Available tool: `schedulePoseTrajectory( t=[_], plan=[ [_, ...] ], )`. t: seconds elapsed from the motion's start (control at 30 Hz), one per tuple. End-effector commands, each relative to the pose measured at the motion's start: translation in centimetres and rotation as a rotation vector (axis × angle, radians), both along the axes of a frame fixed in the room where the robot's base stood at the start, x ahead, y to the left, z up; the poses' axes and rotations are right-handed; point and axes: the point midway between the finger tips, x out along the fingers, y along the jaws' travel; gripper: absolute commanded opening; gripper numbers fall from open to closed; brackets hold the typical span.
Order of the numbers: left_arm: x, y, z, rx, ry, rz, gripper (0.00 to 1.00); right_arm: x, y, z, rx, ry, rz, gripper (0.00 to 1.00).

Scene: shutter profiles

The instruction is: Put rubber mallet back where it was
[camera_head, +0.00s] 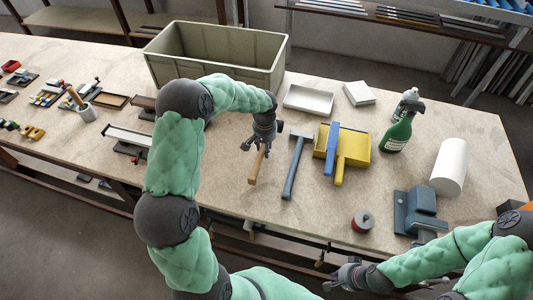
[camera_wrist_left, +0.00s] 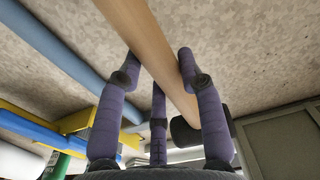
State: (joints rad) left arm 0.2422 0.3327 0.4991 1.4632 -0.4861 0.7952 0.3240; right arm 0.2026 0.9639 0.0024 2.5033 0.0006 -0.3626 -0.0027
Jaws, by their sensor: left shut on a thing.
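The rubber mallet has a pale wooden handle (camera_head: 257,166) and a black head. My left gripper (camera_head: 257,146) is shut on the mallet over the bench. The handle slants down toward the near side, and the gripper hides the head in the head view. In the left wrist view the handle (camera_wrist_left: 150,42) runs between the purple fingers, with the black head (camera_wrist_left: 186,133) at its lower end. I cannot tell whether the mallet touches the bench. My right gripper (camera_head: 338,277) is open and empty in front of the bench's near edge.
A blue-grey hammer (camera_head: 295,168) lies just right of the mallet, beside a yellow dustpan (camera_head: 354,148) and blue brush (camera_head: 330,150). A large green-grey crate (camera_head: 215,55) stands behind. A white tray (camera_head: 308,100) lies at the back. Bare bench shows around the handle.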

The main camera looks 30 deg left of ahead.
Motion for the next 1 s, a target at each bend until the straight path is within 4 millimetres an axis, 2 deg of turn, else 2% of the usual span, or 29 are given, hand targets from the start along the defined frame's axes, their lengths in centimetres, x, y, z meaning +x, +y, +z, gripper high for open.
schedulePoseTrajectory(
  t=[0.17, 0.4, 0.77, 0.8, 0.87, 1.0],
  plan=[
    [0.7, -0.3, -0.8, 0.001, -0.003, -0.001, 0.00, 0.0, 0.0, -0.1, 0.000, 0.000, 0.000, 0.00],
    [0.7, -0.2, -3.6, 0.001, -0.004, 0.001, 0.00, 0.0, 0.0, -0.7, 0.000, 0.000, 0.000, 0.00],
    [0.7, -0.2, -3.9, 0.001, -0.004, 0.001, 0.00, 0.0, 0.0, -0.9, 0.000, 0.000, 0.000, 0.00],
    [0.6, -0.3, -4.0, 0.000, -0.001, 0.000, 0.46, 0.0, 0.0, -0.8, 0.000, 0.000, 0.000, 0.00],
    [0.6, -0.3, -3.9, 0.000, -0.001, 0.000, 0.61, 0.0, 0.0, -0.8, 0.000, 0.000, 0.000, 0.00],
    [0.6, -0.3, -3.9, 0.000, -0.001, 0.000, 0.61, 0.0, 0.0, -0.8, 0.000, 0.000, 0.000, 0.00]
  ],
)
